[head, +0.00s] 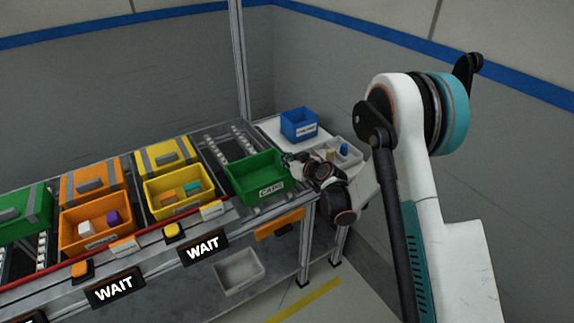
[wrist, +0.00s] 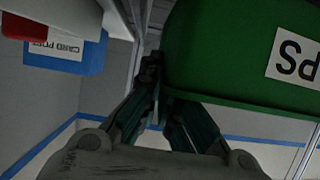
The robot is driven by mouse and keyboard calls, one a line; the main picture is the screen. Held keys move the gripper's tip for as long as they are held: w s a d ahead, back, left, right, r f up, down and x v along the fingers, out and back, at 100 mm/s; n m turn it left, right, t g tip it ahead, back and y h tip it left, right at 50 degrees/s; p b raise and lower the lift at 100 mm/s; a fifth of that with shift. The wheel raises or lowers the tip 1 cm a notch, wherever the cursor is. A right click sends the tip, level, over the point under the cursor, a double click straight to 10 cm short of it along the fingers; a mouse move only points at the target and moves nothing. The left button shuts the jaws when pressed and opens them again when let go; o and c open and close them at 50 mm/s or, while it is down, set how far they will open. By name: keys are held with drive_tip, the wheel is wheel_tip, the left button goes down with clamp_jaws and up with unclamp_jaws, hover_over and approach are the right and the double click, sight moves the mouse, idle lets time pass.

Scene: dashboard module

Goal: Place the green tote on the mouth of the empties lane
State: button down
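The green tote (head: 262,180), labelled CAPS, is at the front of the empties lane (head: 232,143), an inclined roller lane whose bare rollers show behind it. It looks roughly level. I cannot tell whether it rests fully on the lane. My gripper (head: 289,160) is at the tote's right side. In the wrist view, the tote (wrist: 225,60) fills the upper right, with its label upside down. The fingers of my gripper (wrist: 163,95) close around its near wall edge. The exact contact is partly hidden and dark.
A yellow tote (head: 180,205) and an orange tote (head: 97,238) with blocks stand to the left, lidded totes behind them. A blue bin (head: 299,124) and a grey divided tray (head: 338,158) are on the right side table. A grey bin (head: 240,272) lies on the lower shelf.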

drive_tip(key=shift+f, duration=0.4)
drive_tip(key=shift+f, duration=0.15)
drive_tip(key=c, duration=1.8)
unclamp_jaws()
